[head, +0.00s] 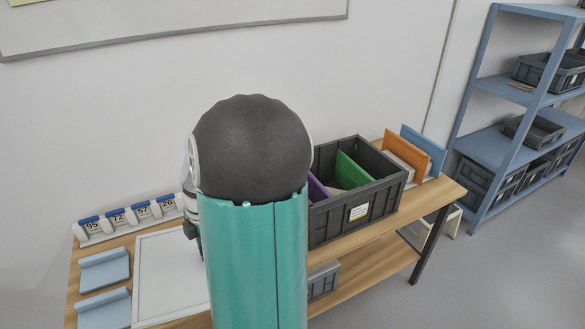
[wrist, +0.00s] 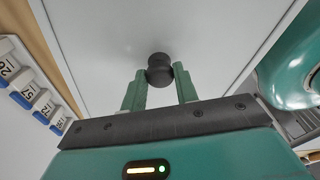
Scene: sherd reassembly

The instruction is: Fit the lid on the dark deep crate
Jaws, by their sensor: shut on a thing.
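The dark deep crate (head: 335,229) stands open on the table, right of my arm, with a white-yellow label on its front. Purple and green upright pieces show inside it. A pale grey flat panel (head: 170,275), which looks like the lid, lies on the left part of the table, partly hidden by my arm. In the wrist view the pale surface (wrist: 100,40) fills the upper middle, with a dark round knob (wrist: 159,68) on it. My gripper (wrist: 160,82) is shut on the knob, one green finger on each side. In the head view my arm hides the knob.
A row of numbered tags (head: 130,217) stands along the table's back left. Two light blue pieces (head: 104,270) lie at the left edge. Orange (head: 415,150) and blue upright panels stand right of the crate. A blue shelf (head: 500,150) with dark crates stands far right.

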